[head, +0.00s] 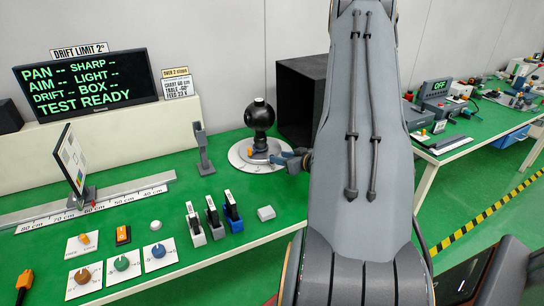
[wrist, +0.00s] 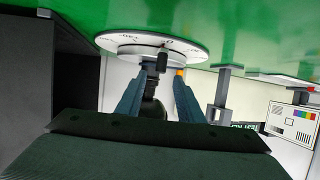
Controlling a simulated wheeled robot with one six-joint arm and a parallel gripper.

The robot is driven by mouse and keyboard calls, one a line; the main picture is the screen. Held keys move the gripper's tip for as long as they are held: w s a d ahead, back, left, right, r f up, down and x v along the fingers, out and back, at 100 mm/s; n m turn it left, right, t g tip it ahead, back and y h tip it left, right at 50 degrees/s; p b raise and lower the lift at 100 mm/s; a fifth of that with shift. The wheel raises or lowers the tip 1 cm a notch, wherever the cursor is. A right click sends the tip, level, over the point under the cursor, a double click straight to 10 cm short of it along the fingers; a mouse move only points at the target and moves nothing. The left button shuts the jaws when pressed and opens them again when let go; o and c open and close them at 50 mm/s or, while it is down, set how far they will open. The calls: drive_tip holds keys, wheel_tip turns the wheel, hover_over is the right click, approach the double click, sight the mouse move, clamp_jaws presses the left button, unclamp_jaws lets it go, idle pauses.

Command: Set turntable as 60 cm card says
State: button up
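The turntable (head: 240,155) is a white round disc with a marked scale on the green bench; it shows at the top of the wrist view (wrist: 118,40). A black ball-shaped gimbal camera (head: 259,115) stands on it. A small black tab (wrist: 162,54) and an orange piece (wrist: 180,71) show at the disc. My gripper (head: 284,158) is at the disc's right edge in the head view. In the wrist view its two blue-grey fingers (wrist: 162,80) are apart, with dark parts visible between them; contact cannot be told. The card (head: 178,83) reads chart 60 cm, table apparently -60°, feed 23 V.
A monitor (head: 86,82) shows blank readings and TEST READY. A chart stand (head: 72,160) is on a ruled rail (head: 130,190). A grey post (head: 203,150) stands left of the turntable, a dark box (head: 300,95) behind. Knobs and switches line the front.

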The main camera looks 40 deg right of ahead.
drive_tip(key=shift+p+x, duration=0.6)
drive_tip(key=shift+x, duration=2.5)
clamp_jaws()
